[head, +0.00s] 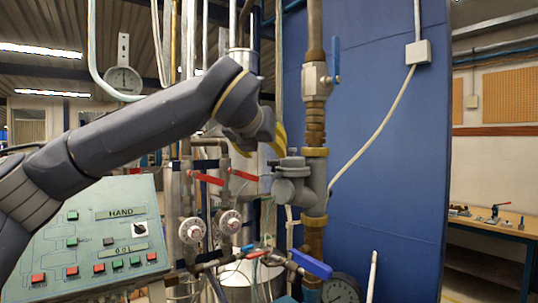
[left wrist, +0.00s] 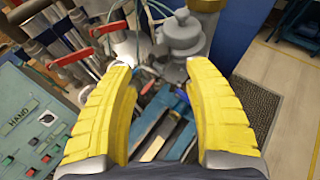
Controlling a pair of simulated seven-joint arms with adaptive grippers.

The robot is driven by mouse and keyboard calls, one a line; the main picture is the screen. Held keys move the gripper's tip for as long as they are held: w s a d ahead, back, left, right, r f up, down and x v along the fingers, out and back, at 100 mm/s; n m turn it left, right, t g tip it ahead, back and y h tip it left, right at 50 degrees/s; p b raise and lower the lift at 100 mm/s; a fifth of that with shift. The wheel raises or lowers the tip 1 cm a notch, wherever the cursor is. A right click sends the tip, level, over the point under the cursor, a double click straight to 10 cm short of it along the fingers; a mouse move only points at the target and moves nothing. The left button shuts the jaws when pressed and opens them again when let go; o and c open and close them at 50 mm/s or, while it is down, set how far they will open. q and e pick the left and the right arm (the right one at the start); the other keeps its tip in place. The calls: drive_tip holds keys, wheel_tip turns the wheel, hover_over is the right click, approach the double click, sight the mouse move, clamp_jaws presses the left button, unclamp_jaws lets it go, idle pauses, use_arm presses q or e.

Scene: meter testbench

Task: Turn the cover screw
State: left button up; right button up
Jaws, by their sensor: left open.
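The water meter (head: 293,184) is a grey body with a round cover on the vertical brass pipe in the middle of the head view. It also shows at the top of the left wrist view (left wrist: 183,36), ahead of the fingers. I cannot make out the cover screw clearly in either view. My left gripper (head: 277,140) has yellow fingers and is just above and to the left of the meter. In the left wrist view its two fingers (left wrist: 158,75) are spread apart with nothing between them. My right gripper is in neither view.
A blue panel (head: 385,150) stands behind the pipe. Red-handled valves (head: 207,178) and round dials are left of the meter. A control box (head: 80,240) stands at the left.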

use_arm(q)
drive_tip(key=shift+v, duration=1.35)
